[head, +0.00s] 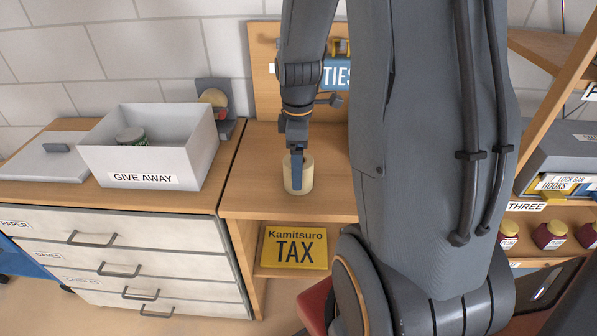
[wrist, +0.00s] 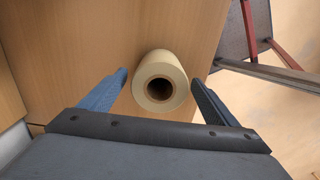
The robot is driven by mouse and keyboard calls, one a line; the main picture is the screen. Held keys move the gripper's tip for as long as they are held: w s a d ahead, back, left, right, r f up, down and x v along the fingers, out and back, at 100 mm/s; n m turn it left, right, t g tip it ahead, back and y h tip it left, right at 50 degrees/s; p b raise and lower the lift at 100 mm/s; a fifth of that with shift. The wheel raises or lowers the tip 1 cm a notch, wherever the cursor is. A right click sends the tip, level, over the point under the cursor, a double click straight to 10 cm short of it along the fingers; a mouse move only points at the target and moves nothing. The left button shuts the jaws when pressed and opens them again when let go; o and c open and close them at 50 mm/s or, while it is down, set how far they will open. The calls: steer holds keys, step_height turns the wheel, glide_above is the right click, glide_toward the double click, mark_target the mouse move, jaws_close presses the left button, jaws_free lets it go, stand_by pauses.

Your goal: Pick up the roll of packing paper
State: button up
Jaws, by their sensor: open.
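The roll of packing paper (head: 299,175) is a cream cylinder with a dark hollow core. It stands upright on a wooden shelf top (head: 245,200) in the head view. In the wrist view the roll (wrist: 160,72) is seen from above, end on. My gripper (head: 298,160) points down over the roll. In the wrist view my gripper (wrist: 158,82) is open, with one blue-grey finger on each side of the roll and a visible gap on both sides. The far finger is hidden in the head view.
A white box labelled GIVE AWAY (head: 180,160) stands on the drawer cabinet (head: 150,225) to the left. A yellow TAX binder (head: 294,248) lies on the shelf below. A wooden back panel (head: 266,80) rises behind the roll. Jars (head: 550,234) stand on a shelf at right.

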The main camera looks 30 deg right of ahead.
steer(key=shift+f+p, duration=0.3)
steer(key=shift+f, duration=1.35)
steer(key=c, duration=1.2)
steer(key=shift+r, duration=0.1)
